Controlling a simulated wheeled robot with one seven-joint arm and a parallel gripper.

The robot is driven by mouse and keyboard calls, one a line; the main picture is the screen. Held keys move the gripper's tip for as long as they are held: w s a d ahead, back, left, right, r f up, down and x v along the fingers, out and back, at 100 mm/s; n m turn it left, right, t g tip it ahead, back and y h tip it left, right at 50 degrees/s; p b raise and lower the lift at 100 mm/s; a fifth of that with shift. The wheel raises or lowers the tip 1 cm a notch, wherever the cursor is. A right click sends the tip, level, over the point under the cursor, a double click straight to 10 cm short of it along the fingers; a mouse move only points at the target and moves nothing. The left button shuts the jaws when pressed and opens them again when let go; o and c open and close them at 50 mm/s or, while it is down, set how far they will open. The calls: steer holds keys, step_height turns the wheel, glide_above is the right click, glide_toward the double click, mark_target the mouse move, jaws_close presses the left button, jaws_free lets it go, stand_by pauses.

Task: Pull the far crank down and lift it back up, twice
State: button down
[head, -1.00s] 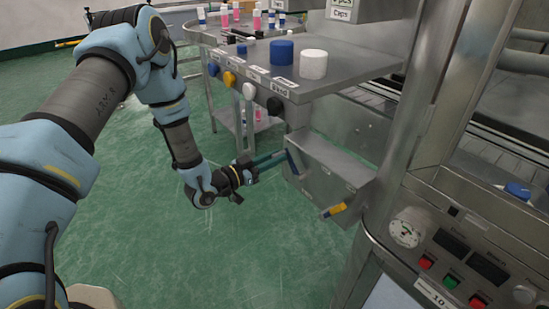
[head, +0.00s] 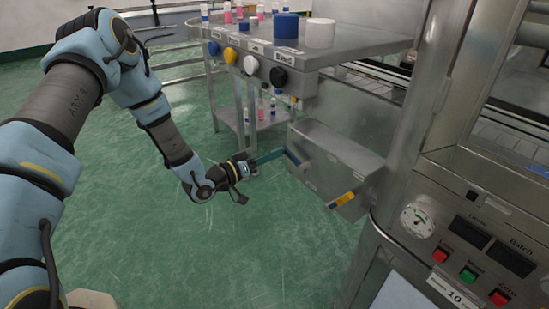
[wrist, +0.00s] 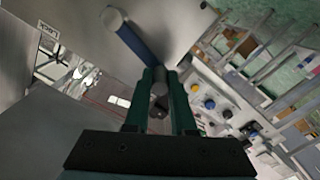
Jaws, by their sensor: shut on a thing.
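The far crank (head: 293,157) is a dark blue bar on the side of a grey metal box (head: 338,155). It slants, its handle end up and left of its pivot. In the wrist view the blue bar (wrist: 138,46) runs from a round grey pivot to a grip between my fingers. My gripper (head: 276,156) reaches in from the left and is shut on the crank's handle. The green fingers (wrist: 160,88) lie on either side of the grip. The near crank (head: 340,201), yellow, sits lower right on the same box, untouched.
Above the box a metal shelf carries a blue cap (head: 286,25) and a white cap (head: 320,33), with coloured knobs along its front. A control panel (head: 470,250) with a gauge and buttons stands at the right. The green floor below my arm is clear.

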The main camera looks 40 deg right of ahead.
step_height(320, 180, down, 8)
steer(key=s+n+b, duration=0.2)
steer(key=n+b, duration=0.5)
steer(key=n, duration=0.4)
steer(key=shift+s+a+n, duration=0.15)
steer(key=shift+n, duration=0.15)
steer(key=c, duration=0.8)
jaws_free()
steer(key=shift+o, duration=0.2)
steer(key=a+b, duration=0.1)
steer(key=a, duration=0.9)
steer(key=shift+w+a, duration=0.25)
steer(key=shift+a, duration=0.1)
